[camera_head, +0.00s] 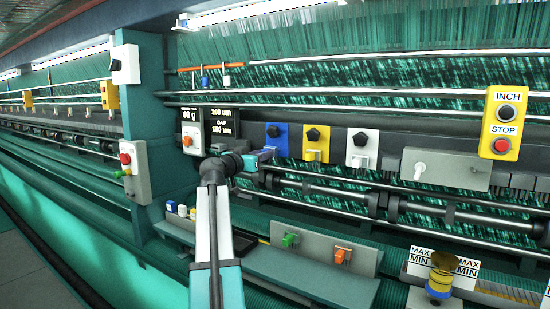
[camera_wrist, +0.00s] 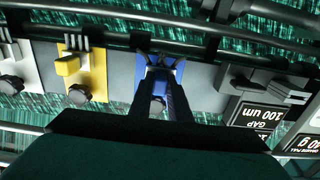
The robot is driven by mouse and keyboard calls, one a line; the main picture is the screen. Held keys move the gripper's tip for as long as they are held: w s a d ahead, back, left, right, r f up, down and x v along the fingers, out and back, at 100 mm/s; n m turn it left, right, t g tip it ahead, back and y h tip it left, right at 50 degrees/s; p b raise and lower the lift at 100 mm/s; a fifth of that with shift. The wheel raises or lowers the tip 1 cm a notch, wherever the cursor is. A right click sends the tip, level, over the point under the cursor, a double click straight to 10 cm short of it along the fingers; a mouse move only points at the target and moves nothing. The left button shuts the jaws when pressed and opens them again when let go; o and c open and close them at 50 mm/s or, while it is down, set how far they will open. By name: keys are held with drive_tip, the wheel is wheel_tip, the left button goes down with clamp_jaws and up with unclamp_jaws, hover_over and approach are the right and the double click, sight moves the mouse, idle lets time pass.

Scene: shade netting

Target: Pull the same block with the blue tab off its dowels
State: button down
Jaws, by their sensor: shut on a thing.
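The blue block (camera_head: 283,135) with a dark knob sits on the grey rail in the head view, leftmost of three blocks. Its blue tab (camera_head: 266,153) sticks out at the lower left. My gripper (camera_head: 260,158) reaches it from the left and is shut on the tab. In the wrist view, the two dark fingers of my gripper (camera_wrist: 159,84) close in on the blue block (camera_wrist: 153,63) and hide much of it. The block appears to be against the rail. The dowels cannot be told apart clearly.
The yellow block (camera_head: 317,139) and white block (camera_head: 363,144) stand to the right on the same rail. A display panel (camera_head: 222,122) is close on the left. Dark rollers and a steel bar (camera_head: 340,189) run just below.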

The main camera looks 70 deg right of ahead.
drive_tip(key=shift+b+v, duration=0.55)
drive_tip(key=shift+v, duration=0.45)
drive_tip(key=shift+a, duration=0.1)
drive_tip(key=b+v, duration=0.2)
drive_tip(key=v, duration=0.1)
drive_tip(key=shift+w+a, duration=0.1)
drive_tip(key=shift+a, duration=0.3)
idle(0.4)
